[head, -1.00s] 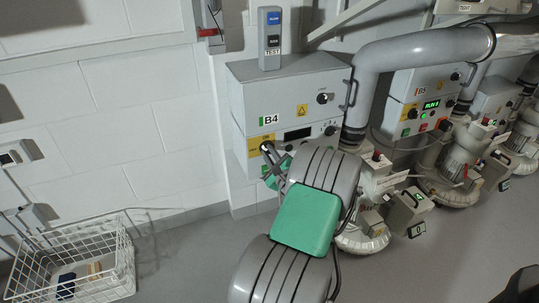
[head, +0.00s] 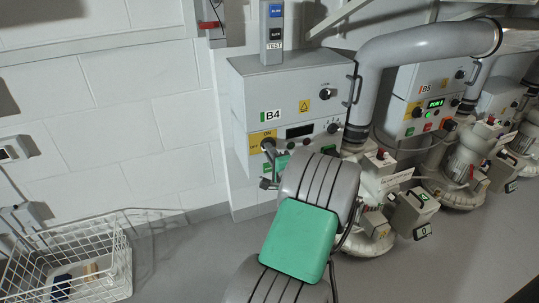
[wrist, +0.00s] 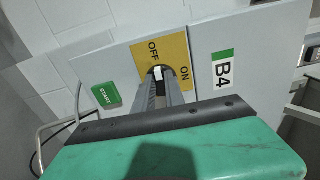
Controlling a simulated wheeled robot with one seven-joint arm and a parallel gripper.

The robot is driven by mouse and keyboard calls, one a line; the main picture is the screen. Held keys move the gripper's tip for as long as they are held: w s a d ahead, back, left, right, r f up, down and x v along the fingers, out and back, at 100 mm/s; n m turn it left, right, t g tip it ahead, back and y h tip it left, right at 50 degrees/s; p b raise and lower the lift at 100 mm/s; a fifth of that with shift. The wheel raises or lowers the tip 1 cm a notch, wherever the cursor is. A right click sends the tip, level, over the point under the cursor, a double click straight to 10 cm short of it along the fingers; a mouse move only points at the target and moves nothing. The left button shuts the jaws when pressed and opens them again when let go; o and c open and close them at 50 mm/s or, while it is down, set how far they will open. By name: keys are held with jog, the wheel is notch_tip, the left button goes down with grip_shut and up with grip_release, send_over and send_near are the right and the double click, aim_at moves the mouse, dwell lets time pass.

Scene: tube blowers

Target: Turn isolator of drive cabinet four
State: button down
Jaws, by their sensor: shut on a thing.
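Drive cabinet four, the grey cabinet marked B4 (head: 236,95), stands against the wall. Its isolator sits on a yellow ON/OFF plate (head: 256,137) at the lower left of its front. In the wrist view the plate (wrist: 176,50) appears turned, with OFF above and ON to the right. My gripper (head: 268,147) is at the plate, and its fingers (wrist: 158,84) are shut on the isolator knob (wrist: 157,71). Only a pale bit of the knob shows between the fingertips. I cannot tell exactly which mark the knob points to.
A green START label (wrist: 105,95) is beside the plate. A grey pipe (head: 420,50) and blower parts stand right of the cabinet, with cabinet B5 (head: 408,82) beyond. A white wire basket (head: 105,262) is at the lower left. Floor between basket and cabinet is clear.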

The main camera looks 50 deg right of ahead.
jog(key=shift+w+n, duration=0.1)
jog(key=shift+n, duration=0.2)
jog(key=shift+r, duration=0.1)
jog(key=c, duration=1.4)
grip_release()
jog(key=p+v, duration=0.1)
jog(key=v, duration=0.6)
jog(key=shift+s+a, duration=0.2)
jog(key=shift+s, duration=0.15)
